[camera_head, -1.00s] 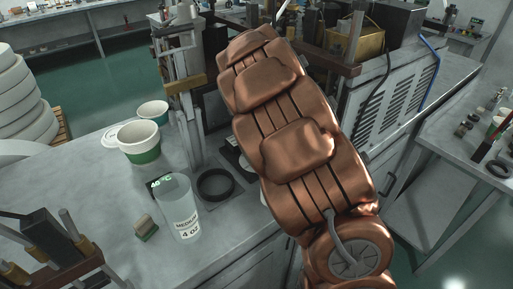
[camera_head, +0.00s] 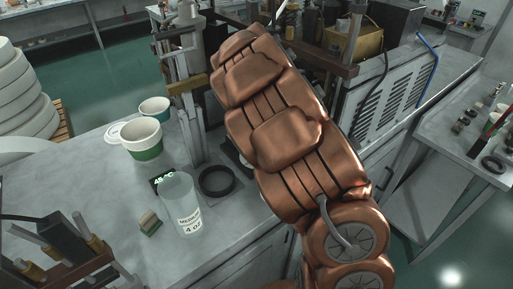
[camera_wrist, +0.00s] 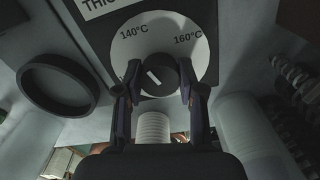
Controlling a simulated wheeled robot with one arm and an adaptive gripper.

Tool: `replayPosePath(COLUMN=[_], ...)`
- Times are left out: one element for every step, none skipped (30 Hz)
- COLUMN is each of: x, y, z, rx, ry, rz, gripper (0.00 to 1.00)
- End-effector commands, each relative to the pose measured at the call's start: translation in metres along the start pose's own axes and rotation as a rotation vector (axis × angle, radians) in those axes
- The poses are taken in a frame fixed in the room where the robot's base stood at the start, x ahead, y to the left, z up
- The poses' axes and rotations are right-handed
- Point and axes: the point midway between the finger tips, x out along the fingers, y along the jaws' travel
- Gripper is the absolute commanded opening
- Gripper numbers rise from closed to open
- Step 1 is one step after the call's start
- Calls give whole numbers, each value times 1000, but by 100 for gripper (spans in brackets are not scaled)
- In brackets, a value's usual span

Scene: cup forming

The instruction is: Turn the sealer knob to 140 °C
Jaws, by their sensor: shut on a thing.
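In the wrist view the dark sealer knob (camera_wrist: 158,77) sits on a white round dial (camera_wrist: 160,28). "140°C" is printed at the dial's upper left and "160°C" at its upper right. The knob's white mark slants, with its upper end toward the left. My gripper (camera_wrist: 158,88) is shut on the knob, one finger on each side; the fingers cover the lower dial. In the head view my arm hides knob and gripper. A small green-lit display (camera_head: 162,181) there reads about 45 °C, its last digit unclear.
A clear cup marked "MEDIUM 4 OZ" (camera_head: 181,207) stands near the display. A black ring (camera_head: 217,181) lies to its right; a small block (camera_head: 150,223) is at its lower left. Green-and-white tubs (camera_head: 142,140) stand behind. A vented metal box (camera_head: 385,95) is right of my arm.

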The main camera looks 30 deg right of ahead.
Motion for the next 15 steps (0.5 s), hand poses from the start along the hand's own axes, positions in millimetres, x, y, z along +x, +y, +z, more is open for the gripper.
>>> replayPosePath(x=[0,0,0,0,0,0,0,0,0,0,0,0,0,0,0], y=[0,0,0,0,0,0,0,0,0,0,0,0,0,0,0], z=[-1,0,0,0,0,0,0,0,0,0,0,0,0,0,0], rx=[0,0,0,0,0,0,0,0,-1,-1,-1,-1,-1,-1,-1], ry=[2,2,2,2,2,2,2,2,2,2,2,1,1,1,1], rz=[0,0,0,0,0,0,0,0,0,0,0,0,0,0,0], gripper=[4,4,4,4,4,4,4,4,42,45,48,52,55,58,62])
